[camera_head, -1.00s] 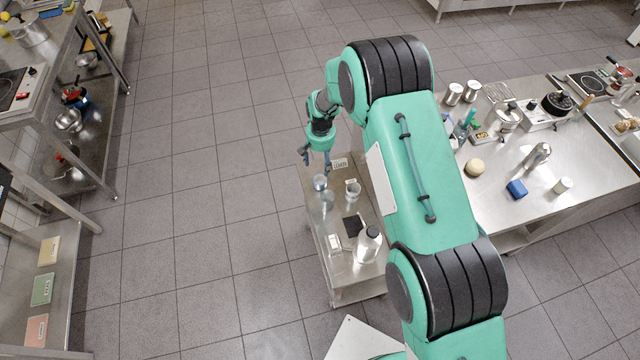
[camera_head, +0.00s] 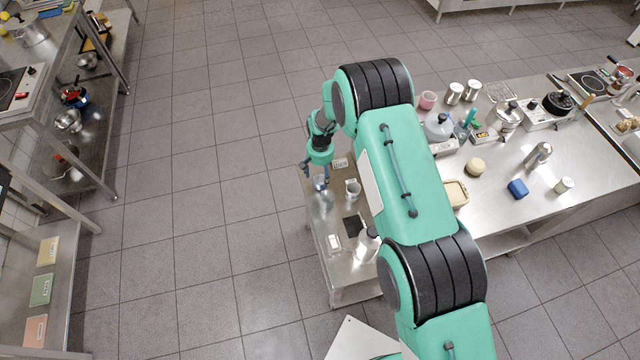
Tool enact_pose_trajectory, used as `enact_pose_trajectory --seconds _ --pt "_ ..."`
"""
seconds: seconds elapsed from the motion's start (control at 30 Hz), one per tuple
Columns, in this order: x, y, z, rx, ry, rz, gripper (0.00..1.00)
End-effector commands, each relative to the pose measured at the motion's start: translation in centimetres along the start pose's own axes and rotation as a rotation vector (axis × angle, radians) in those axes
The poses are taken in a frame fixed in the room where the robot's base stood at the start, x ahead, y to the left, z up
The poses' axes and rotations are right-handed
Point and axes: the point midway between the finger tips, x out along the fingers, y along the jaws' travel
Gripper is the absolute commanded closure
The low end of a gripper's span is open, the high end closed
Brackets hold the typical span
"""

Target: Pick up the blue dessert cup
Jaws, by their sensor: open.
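The blue dessert cup (camera_head: 321,185) looks pale and translucent and stands upright near the far left of a low steel table (camera_head: 338,285). My gripper (camera_head: 317,178) points down at the cup's rim with its fingers apart. One finger shows left of the rim and the other at its right. The cup is partly covered by the gripper, and I cannot tell whether the fingers touch it.
On the same table are a grey cup (camera_head: 353,191), a dark square (camera_head: 353,226), a small white item (camera_head: 334,242) and a silver bottle (camera_head: 368,244) partly behind my arm. A crowded steel counter (camera_head: 500,222) stands at the right. Open floor lies left.

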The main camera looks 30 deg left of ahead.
Motion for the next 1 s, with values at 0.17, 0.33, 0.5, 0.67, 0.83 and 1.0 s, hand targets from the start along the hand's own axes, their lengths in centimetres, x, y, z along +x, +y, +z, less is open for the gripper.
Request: enact_pose_trajectory --seconds 0.17,0.33,0.5,0.67,0.83,1.0 --pt "0.0 0.0 0.0 0.0 0.0 0.0 0.34" --pt "0.6 0.0 0.0 0.0 -0.001 0.0 0.34" --pt "2.0 0.1 -0.1 0.0 -0.001 0.0 0.34" --pt "3.7 0.1 -0.1 0.0 -0.002 0.0 0.34" --pt "4.9 0.1 -0.2 0.0 -0.001 0.0 0.34" --pt "5.2 0.1 -0.2 0.0 0.0 0.0 0.34"
